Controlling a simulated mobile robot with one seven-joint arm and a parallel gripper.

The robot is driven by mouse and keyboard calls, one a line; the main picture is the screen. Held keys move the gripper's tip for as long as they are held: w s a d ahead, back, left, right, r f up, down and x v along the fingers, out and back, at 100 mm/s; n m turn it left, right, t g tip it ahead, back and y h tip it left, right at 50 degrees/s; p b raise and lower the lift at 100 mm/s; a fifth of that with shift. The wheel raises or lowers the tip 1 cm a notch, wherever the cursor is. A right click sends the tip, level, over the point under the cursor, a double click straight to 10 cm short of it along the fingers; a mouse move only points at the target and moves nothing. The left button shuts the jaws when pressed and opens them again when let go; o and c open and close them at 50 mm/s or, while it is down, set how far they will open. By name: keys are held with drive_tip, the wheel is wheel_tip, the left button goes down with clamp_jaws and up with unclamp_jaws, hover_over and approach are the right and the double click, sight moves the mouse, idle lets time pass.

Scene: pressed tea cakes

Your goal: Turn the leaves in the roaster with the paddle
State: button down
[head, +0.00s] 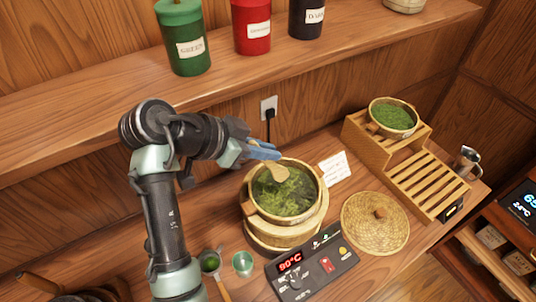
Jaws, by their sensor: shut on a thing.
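The roaster (259,225) is a round wooden vessel on the counter, with loose green leaves (283,192) inside it. My gripper (268,153) is at the roaster's upper left rim, shut on the pale wooden paddle (275,172). The paddle's rounded end is over the upper left part of the leaves. I cannot tell whether its tip touches them. Part of the paddle's handle is hidden by my gripper.
A control box (312,266) reading 90°C stands in front of the roaster. A woven lid (375,223) lies to the right. A slatted wooden stand (425,180) holds a bowl of green leaves (391,115). Canisters (252,25) line the shelf above.

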wheel_tip(320, 180, down, 9)
drive_tip(key=b, duration=0.6)
drive_tip(key=shift+s, duration=0.15)
